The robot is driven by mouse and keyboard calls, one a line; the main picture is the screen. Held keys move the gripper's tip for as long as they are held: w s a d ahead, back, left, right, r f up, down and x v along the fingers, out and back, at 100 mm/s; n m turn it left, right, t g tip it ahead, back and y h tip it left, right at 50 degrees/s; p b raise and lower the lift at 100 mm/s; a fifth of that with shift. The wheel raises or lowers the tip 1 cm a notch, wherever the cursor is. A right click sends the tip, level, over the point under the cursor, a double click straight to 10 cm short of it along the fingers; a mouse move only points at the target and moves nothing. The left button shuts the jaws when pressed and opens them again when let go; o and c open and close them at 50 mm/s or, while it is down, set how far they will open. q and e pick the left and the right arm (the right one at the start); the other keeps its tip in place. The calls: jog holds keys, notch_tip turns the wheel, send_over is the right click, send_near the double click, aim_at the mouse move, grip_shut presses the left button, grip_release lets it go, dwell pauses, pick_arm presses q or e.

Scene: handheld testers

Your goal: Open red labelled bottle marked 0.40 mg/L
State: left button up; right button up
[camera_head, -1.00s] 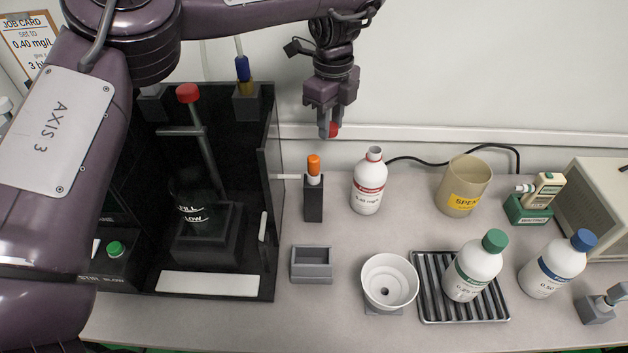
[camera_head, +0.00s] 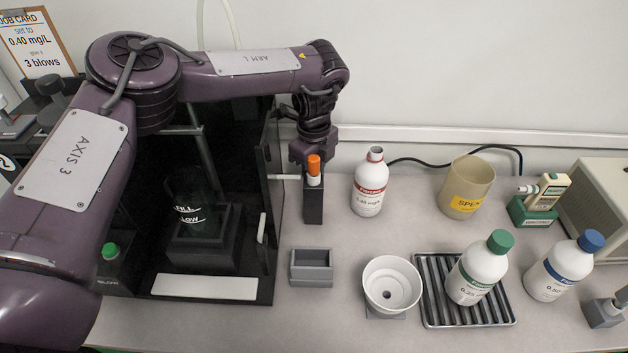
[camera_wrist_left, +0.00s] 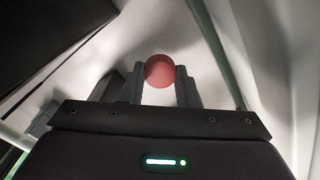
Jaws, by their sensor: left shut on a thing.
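The red-labelled bottle (camera_head: 369,187) stands upright on the bench in the head view, with its neck uncapped. The figure on its label is too small to read surely. My left gripper (camera_head: 312,150) is to the left of the bottle, low behind an orange-topped stick, and its fingertips are hidden there. In the left wrist view the left gripper (camera_wrist_left: 160,82) is shut on the round red cap (camera_wrist_left: 160,70), apart from the bottle. My right gripper is not in view.
The orange-topped stick (camera_head: 313,172) stands in a dark holder. A beige beaker (camera_head: 466,187), white bowl (camera_head: 391,283), green-capped bottle (camera_head: 476,272) on a ribbed tray (camera_head: 433,308) and blue-capped bottle (camera_head: 560,268) stand to the right. A dark cabinet (camera_head: 262,290) is at left.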

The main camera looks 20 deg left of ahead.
pick_arm(q)
jog(key=shift+f, duration=1.7)
jog(key=shift+f, duration=0.15)
jog(key=o, duration=1.1)
